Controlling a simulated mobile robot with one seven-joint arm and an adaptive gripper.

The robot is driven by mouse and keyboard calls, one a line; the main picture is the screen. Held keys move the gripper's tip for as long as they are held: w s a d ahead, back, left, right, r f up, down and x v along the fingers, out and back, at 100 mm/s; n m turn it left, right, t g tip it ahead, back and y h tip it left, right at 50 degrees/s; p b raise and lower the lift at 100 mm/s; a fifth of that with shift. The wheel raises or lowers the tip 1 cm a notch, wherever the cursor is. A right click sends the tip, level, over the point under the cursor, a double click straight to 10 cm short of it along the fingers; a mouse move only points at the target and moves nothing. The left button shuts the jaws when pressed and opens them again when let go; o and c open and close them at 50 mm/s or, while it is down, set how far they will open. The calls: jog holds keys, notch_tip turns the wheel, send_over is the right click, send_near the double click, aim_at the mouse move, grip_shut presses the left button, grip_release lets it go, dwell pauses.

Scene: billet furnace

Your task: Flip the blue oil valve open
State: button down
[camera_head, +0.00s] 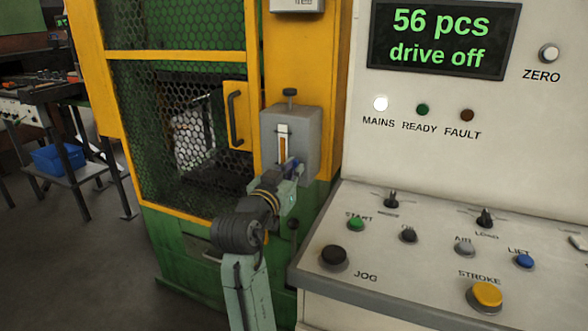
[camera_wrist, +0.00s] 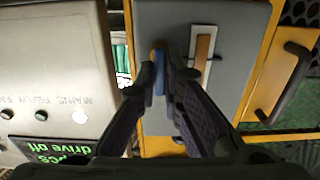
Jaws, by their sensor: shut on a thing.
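The grey oil box (camera_head: 302,125) is fixed to the yellow machine frame and has an orange-filled sight gauge (camera_head: 283,147) on its front. The blue oil valve lever (camera_wrist: 160,80) shows in the wrist view in front of the grey box, beside the gauge. My gripper (camera_wrist: 160,82) has a dark finger on each side of the lever and is shut on it. In the head view, my gripper (camera_head: 289,172) is at the lower front of the box and hides most of the valve. I cannot tell the lever's exact angle.
The yellow mesh guard door (camera_head: 190,110) with its black handle (camera_head: 235,112) is left of the box. The control console (camera_head: 430,245), with buttons and switches, is close on the right. The display (camera_head: 438,38) reads "56 pcs drive off".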

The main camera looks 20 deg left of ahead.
jog(key=shift+f, duration=0.1)
dwell(0.4)
jog(key=c, duration=1.7)
grip_release()
jog(key=s, duration=1.2)
jog(key=shift+a, duration=0.2)
